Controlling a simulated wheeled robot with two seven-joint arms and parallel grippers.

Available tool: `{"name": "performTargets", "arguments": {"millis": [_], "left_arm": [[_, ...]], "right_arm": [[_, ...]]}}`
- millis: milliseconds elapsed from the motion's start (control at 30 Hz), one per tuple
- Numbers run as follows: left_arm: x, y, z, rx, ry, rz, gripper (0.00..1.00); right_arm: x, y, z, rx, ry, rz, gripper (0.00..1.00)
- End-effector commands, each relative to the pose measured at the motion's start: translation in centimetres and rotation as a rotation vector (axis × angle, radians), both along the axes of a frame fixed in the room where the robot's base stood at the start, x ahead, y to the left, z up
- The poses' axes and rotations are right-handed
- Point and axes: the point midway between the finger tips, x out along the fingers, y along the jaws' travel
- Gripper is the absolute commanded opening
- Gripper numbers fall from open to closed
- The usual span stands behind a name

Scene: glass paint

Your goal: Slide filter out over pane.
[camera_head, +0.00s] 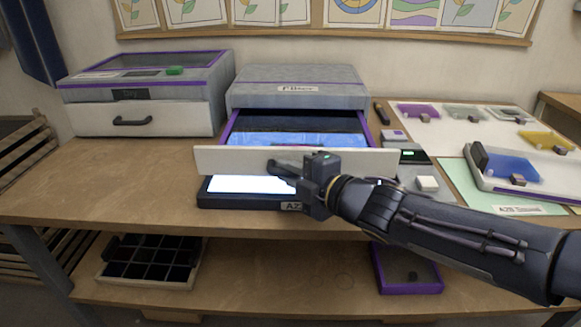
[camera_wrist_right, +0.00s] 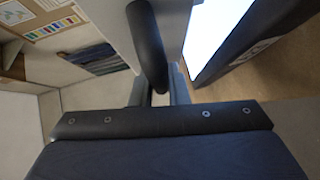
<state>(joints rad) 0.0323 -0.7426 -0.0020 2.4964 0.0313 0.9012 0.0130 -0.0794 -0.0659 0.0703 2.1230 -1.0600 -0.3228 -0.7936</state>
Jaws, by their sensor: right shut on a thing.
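The grey filter box (camera_head: 298,90), with purple trim and a "Filter" label, stands at the middle back of the bench. Its drawer is pulled out toward me, and the pale drawer front (camera_head: 235,160) hangs over a lit panel (camera_head: 240,184) in a dark frame. A dark and blue glossy surface (camera_head: 295,138) shows inside the drawer. My right gripper (camera_head: 285,172) is shut on the dark drawer handle, which also shows in the right wrist view (camera_wrist_right: 148,45). The gripper hides part of the handle. A blue pane (camera_head: 511,167) lies on a tray at the right. My left gripper is out of view.
A closed grey drawer unit (camera_head: 150,90) stands at the left. Small coloured panes lie on a white board (camera_head: 450,125) at the right. A dark divided crate (camera_head: 150,258) and a purple tray (camera_head: 405,268) are on the lower shelf. The bench's left front is clear.

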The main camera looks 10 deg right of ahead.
Motion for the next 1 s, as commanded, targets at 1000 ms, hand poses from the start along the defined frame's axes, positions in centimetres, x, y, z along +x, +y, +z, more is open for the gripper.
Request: {"name": "performTargets", "arguments": {"millis": [1000], "left_arm": [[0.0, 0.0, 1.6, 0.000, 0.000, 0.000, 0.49]], "right_arm": [[-2.7, -1.2, 0.9, 0.001, 0.000, -0.003, 0.23]]}}
